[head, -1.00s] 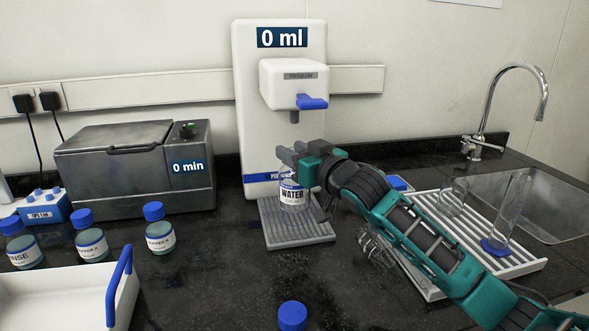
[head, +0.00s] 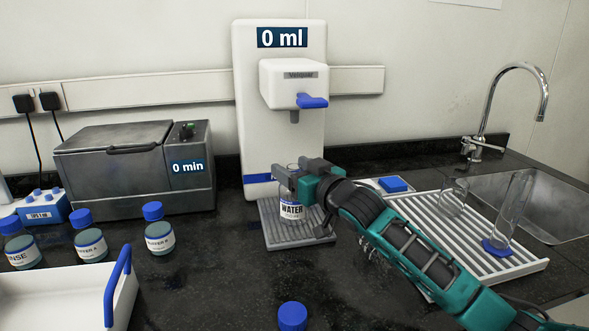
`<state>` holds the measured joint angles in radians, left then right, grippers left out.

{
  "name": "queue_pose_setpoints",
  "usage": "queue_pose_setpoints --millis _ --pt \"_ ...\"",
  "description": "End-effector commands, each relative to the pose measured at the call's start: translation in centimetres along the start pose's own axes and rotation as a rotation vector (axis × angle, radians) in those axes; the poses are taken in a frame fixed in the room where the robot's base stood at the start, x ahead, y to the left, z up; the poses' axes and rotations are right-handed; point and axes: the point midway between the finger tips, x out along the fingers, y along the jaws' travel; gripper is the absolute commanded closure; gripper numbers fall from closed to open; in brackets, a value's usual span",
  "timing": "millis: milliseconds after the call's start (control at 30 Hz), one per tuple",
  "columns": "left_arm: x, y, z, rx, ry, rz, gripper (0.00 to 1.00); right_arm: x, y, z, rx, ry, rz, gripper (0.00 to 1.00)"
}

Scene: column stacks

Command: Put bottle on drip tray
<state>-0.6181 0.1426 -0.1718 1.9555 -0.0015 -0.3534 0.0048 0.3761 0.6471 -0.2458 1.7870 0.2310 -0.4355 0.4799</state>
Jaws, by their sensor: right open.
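The clear bottle (head: 291,211) with the WATER label stands upright on the grey ribbed drip tray (head: 305,241), below the dispenser spout. My right gripper (head: 297,172) is open at the bottle's upper part, with its fingers around or just beside the neck. The gripper hides part of the bottle's top, so I cannot tell whether a finger still touches it. My left gripper is not in view.
The water dispenser (head: 293,85) with a blue lever stands behind the tray. A grey lidded bath (head: 125,170) and several blue-capped bottles are left. A drying rack (head: 510,265) and sink (head: 555,205) are right. A blue cap (head: 292,316) is in front.

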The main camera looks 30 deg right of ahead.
Motion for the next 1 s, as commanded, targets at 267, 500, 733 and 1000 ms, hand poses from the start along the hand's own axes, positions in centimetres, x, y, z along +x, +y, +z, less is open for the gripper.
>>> queue_pose_setpoints --millis 267,500,733,1000 --pt "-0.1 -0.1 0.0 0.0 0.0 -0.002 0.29 -0.3 0.0 -0.3 -0.001 -0.001 0.0 0.37" --pt "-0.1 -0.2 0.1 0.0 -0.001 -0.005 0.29 -3.6 0.0 -0.2 -0.002 -0.002 -0.001 0.37" --pt "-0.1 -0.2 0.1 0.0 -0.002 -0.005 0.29 -7.5 0.0 -0.1 -0.001 -0.003 0.001 0.37" --pt "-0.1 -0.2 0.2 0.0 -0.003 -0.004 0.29 -10.8 0.0 -0.2 0.001 -0.002 0.0 0.37"
